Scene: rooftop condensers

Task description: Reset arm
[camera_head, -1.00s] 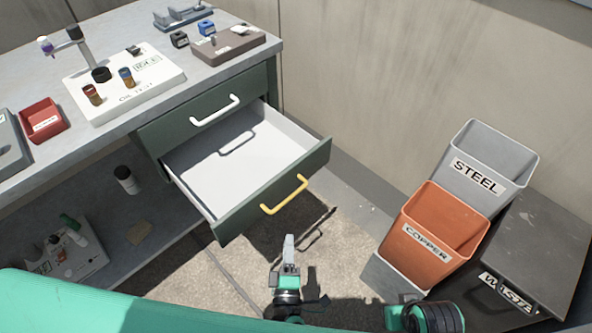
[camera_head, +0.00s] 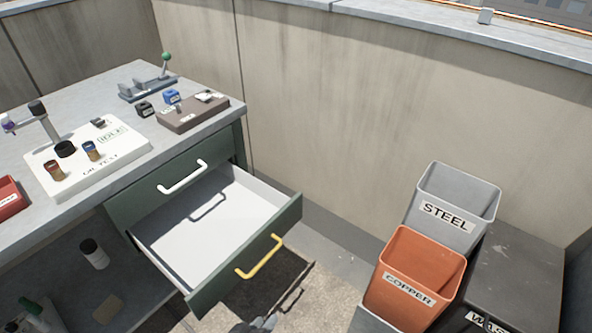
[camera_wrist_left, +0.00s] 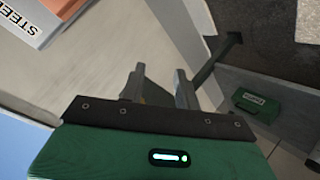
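Only the tip of my left gripper (camera_head: 262,325) shows at the bottom edge of the head view, below the open drawer's yellow handle and apart from it. In the left wrist view, the two fingers of this gripper (camera_wrist_left: 160,82) stand apart with a gap between them, and I see nothing held. The rest of my left arm is out of the head view. My right gripper is in neither view.
An empty drawer (camera_head: 228,222) stands pulled out from the bench, its yellow handle (camera_head: 260,257) facing me. An orange COPPER bin (camera_head: 408,286) and a grey STEEL bin (camera_head: 448,217) stand at right. The bench top holds a white oil-test board (camera_head: 112,153). A wall (camera_head: 350,110) closes the back.

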